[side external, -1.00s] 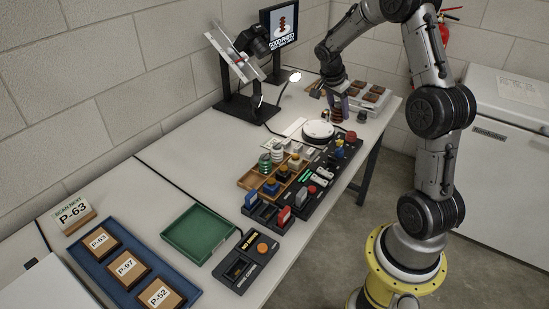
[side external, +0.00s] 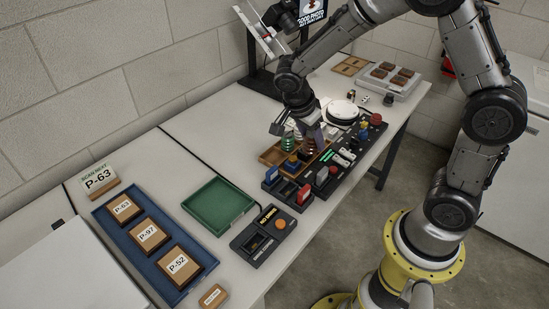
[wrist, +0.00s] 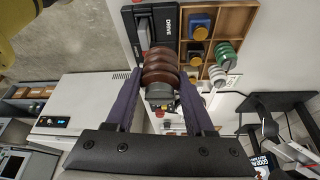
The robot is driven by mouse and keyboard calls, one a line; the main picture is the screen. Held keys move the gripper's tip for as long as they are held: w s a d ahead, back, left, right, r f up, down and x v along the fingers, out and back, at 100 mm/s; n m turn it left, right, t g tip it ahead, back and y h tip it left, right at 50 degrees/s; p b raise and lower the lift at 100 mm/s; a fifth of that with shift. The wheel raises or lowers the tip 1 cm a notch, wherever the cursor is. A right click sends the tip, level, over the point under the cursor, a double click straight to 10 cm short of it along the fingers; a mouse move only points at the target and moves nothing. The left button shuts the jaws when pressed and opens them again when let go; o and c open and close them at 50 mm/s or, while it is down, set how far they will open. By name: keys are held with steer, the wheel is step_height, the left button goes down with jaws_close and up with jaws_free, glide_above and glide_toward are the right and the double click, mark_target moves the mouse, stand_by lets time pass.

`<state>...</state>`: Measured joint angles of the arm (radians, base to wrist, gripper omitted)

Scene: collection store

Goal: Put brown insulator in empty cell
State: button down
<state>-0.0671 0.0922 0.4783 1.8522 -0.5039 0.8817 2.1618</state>
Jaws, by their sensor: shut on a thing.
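The brown insulator (wrist: 158,70), ribbed and glossy, is held between the purple fingers of my gripper (wrist: 160,88) in the wrist view. The divided wooden tray (wrist: 256,22) shows at the upper right of the wrist view. Its cells hold a green insulator (wrist: 225,52), a white one (wrist: 218,74) and blue-and-yellow parts (wrist: 198,32). At least one cell (wrist: 228,20) looks empty.
A black module rack (side external: 290,190) with red, blue and white blocks lies along the tray's front side. A white round turntable (side external: 342,109) stands behind. A green tray (side external: 218,205) and a control box (side external: 262,235) are nearer the camera.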

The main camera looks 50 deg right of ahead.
steer(key=w+f, duration=0.3)
steer(key=w, duration=0.1)
steer(key=w+d+f, duration=0.1)
steer(key=w+f, duration=0.1)
steer(key=w, duration=0.2)
steer(key=w+f, duration=0.3)
steer(key=w, duration=0.1)
steer(key=shift+w+d+f, duration=0.35)
steer(key=shift+w+d, duration=0.05)
steer(key=shift+w+d+f, duration=0.1)
steer(key=shift+w+f, duration=0.35)
steer(key=shift+f, duration=1.65)
steer(key=shift+f, duration=0.1)
steer(key=shift+c, duration=1.3)
jaws_free()
steer(key=shift+f, duration=0.1)
steer(key=s+v, duration=0.1)
steer(key=v, duration=1.1)
steer(key=shift+w+r, duration=0.35)
steer(key=shift+w, duration=0.15)
